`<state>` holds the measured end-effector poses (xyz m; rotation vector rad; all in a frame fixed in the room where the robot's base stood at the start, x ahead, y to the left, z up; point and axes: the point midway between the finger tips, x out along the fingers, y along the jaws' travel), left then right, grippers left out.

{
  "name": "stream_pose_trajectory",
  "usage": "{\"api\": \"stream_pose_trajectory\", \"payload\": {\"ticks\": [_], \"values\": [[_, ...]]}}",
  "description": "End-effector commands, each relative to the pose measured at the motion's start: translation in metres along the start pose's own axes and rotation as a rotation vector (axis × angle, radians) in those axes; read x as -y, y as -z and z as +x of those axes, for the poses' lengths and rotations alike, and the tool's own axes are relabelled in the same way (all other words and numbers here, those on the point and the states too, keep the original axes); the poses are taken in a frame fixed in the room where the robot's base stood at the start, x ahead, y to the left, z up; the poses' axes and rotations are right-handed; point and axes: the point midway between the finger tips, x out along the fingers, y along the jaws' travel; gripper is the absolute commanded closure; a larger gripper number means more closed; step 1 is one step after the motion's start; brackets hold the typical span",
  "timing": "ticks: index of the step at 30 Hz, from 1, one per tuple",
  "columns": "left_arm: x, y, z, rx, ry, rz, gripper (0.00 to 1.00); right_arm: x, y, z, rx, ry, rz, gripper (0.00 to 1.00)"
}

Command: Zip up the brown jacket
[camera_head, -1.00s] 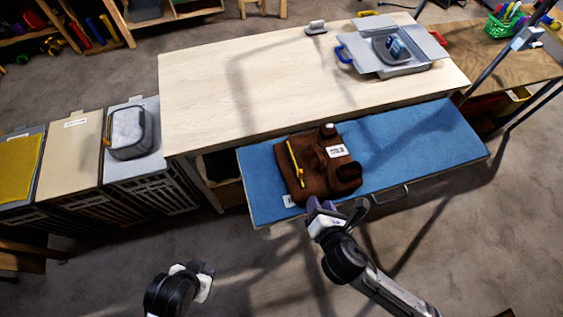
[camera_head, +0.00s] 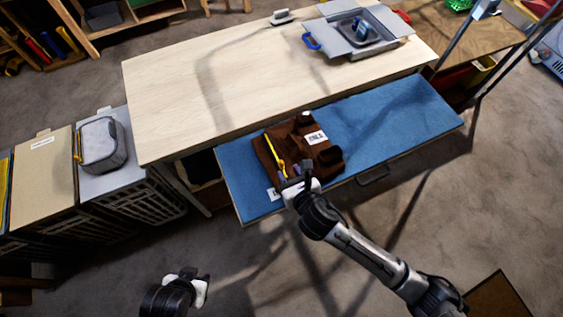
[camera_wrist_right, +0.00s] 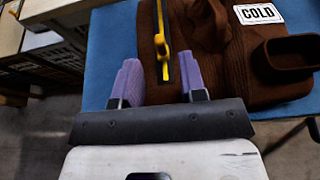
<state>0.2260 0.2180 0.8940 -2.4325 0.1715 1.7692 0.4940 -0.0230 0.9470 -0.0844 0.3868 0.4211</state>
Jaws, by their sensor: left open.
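The brown jacket (camera_head: 325,160) lies on the blue pull-out surface (camera_head: 390,125), with a white label at its upper right. The label reads "COLD" in the right wrist view. A yellow zip (camera_head: 274,152) runs along the jacket's left part; its yellow pull (camera_wrist_right: 161,46) shows in the right wrist view. My right gripper (camera_head: 294,178) is at the jacket's near edge. Its purple fingers (camera_wrist_right: 159,66) are open, either side of the zip line, with the pull just beyond and between the tips. My left gripper (camera_head: 203,278) is open and empty, low at the left, away from the jacket.
A pale wooden tabletop (camera_head: 260,90) stands behind the blue surface, with an open grey case (camera_head: 340,47) at the back right. Bins stand at the left, one topped by a grey container (camera_head: 101,145). A handle (camera_head: 373,176) sticks out in front. The floor in front is clear.

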Motion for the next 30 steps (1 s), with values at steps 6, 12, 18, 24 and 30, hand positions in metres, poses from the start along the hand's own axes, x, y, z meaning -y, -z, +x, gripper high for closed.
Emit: {"api": "stream_pose_trajectory", "payload": {"ticks": [6, 12, 18, 24, 30], "values": [[0.000, -0.003, 0.008, 0.001, 0.000, 0.000, 0.57, 0.000, 0.001, 0.035, 0.001, 0.000, 0.002, 0.62], [-0.001, -0.004, 0.011, 0.001, -0.001, -0.001, 0.57, 0.000, 0.000, 0.053, 0.001, -0.001, 0.001, 0.62], [-0.002, -0.004, 0.012, 0.000, -0.003, -0.004, 0.57, 0.000, 0.000, 0.060, 0.000, 0.000, 0.000, 0.62], [-0.003, -0.004, 0.012, 0.000, -0.006, -0.007, 0.57, 0.000, 0.000, 0.060, 0.000, -0.001, 0.000, 0.62], [-0.003, -0.004, 0.012, 0.000, -0.005, -0.006, 0.57, 0.000, 0.000, 0.060, 0.000, -0.001, 0.000, 0.74]]}}
